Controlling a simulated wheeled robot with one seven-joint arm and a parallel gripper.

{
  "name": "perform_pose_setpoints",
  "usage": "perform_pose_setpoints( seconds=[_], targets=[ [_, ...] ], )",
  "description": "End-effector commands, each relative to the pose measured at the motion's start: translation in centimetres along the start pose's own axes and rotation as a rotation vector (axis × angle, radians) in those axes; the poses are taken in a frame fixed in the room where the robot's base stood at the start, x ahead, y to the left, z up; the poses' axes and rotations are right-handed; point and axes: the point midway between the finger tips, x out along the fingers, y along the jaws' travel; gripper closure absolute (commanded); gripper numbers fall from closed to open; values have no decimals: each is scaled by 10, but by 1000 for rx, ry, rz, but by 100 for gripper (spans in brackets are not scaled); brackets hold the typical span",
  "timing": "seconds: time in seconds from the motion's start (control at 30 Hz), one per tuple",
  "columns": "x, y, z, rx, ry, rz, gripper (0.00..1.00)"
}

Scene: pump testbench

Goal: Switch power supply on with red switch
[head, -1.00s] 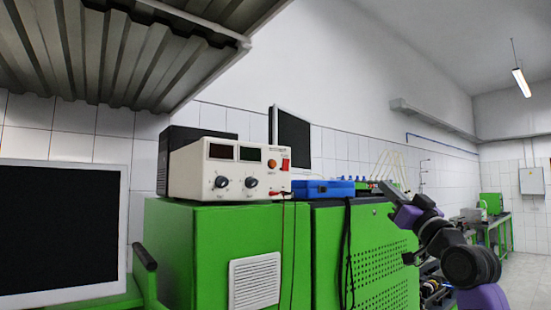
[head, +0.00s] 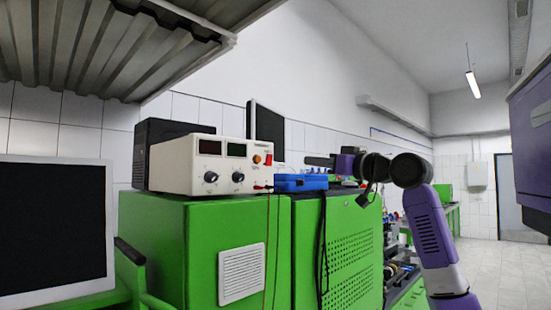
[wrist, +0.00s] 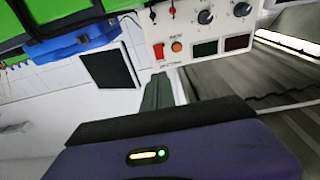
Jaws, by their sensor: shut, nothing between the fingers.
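The power supply (head: 175,168) is a cream box with two dark displays, knobs and an orange button on its front. It stands on the green cabinet. Its red switch (head: 269,160) is at the right end of the front panel. The wrist view shows the panel upside down, with the red switch (wrist: 159,51) at its lower left. My gripper (head: 310,161) is shut and empty, right of the switch at about its height in the head view. In the wrist view the fingertips (wrist: 159,78) point at the switch, with a gap visible between.
A blue case (head: 300,182) lies right of the power supply, below my gripper. A dark monitor (head: 265,130) stands behind. Red and black leads hang down the front of the green cabinet (head: 170,240). A ribbed metal canopy (head: 100,50) hangs above left.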

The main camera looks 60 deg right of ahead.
Motion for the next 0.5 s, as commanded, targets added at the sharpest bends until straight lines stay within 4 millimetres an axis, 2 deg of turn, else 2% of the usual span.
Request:
perform_pose_setpoints(
  seconds=[0.17, 0.27, 0.5],
  targets=[
    [2, 0, -1, 0, 1, 1, 100],
    [10, 0, -2, 1, 2, 0, 100],
    [51, 0, -4, 0, -1, 0, 100]
  ],
)
